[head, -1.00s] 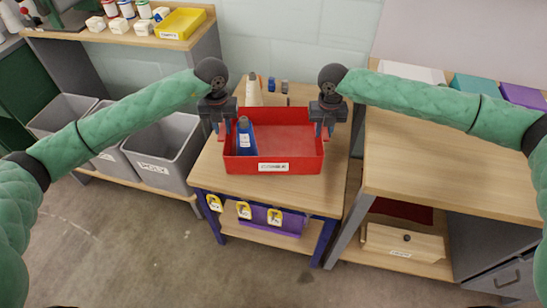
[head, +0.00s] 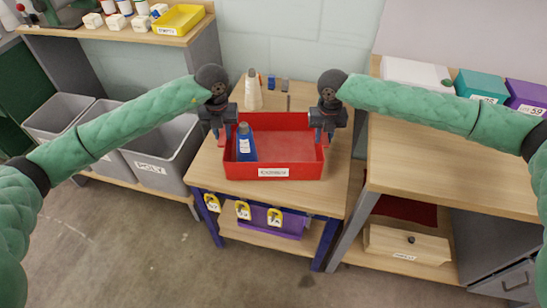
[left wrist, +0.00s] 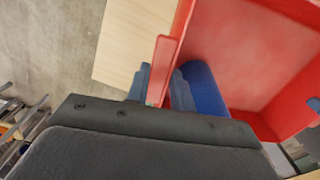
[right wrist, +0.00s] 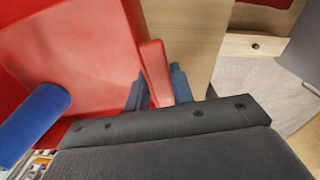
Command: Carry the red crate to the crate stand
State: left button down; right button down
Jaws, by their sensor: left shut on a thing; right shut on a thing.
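The red crate (head: 272,172) is over the middle wooden table, upright, with a white label on its front. A blue bottle (head: 245,146) with a grey cap is inside at its left. My left gripper (head: 223,137) is shut on the crate's left wall; the left wrist view shows the red rim (left wrist: 165,62) between its fingers. My right gripper (head: 323,137) is shut on the right wall; the right wrist view shows that rim (right wrist: 156,70) between its fingers. I cannot tell whether the crate's underside touches the table. I cannot tell which furniture is the crate stand.
The wooden table (head: 210,165) has blue legs and yellow tags in front. Grey bins (head: 165,150) are at left, below a shelf with a yellow tray (head: 179,20). A higher workbench (head: 440,165) is close at right.

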pick_arm(q)
jog(key=shift+f, duration=0.3)
pick_arm(e)
jog(key=shift+d+f, duration=0.1)
jog(key=shift+f, duration=0.25)
pick_arm(q)
jog(key=c, duration=1.2)
grip_release()
pick_arm(e)
jog(key=c, duration=1.2)
grip_release()
jog(key=shift+r, duration=0.1)
pick_arm(q)
jog(key=shift+r, duration=0.1)
pick_arm(e)
jog(key=shift+r, duration=0.6)
pick_arm(q)
notch_tip(320, 180, up, 12)
pick_arm(e)
notch_tip(320, 180, up, 11)
jog(key=shift+f, duration=0.15)
